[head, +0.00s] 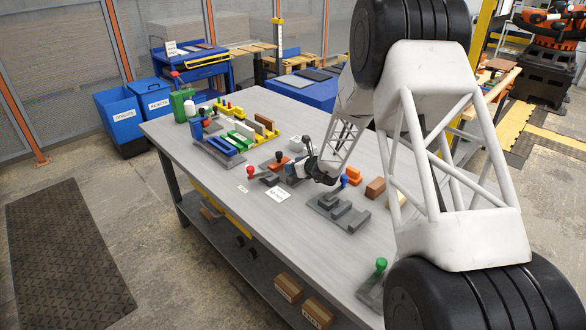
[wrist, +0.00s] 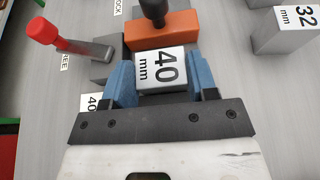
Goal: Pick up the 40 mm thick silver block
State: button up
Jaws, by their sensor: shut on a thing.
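The silver block (wrist: 161,70), with a white label reading "40 mm" on its top, sits between the two blue fingers of my gripper (wrist: 160,82) in the wrist view. The fingers press on its left and right sides, so my gripper is shut on it. In the head view my gripper (head: 297,169) is low over the middle of the table, and the block there is too small and covered to make out clearly. Whether the block touches the surface below cannot be told.
An orange block (wrist: 162,30) with a black knob stands just beyond the held block. A red-knobbed clamp (wrist: 62,38) is at left. A silver block marked 32 mm (wrist: 283,30) is at upper right. The grey table (head: 225,180) holds several coloured blocks and a grey stepped fixture (head: 338,211).

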notch_tip(320, 180, up, 10)
dwell(0.7)
dwell(0.5)
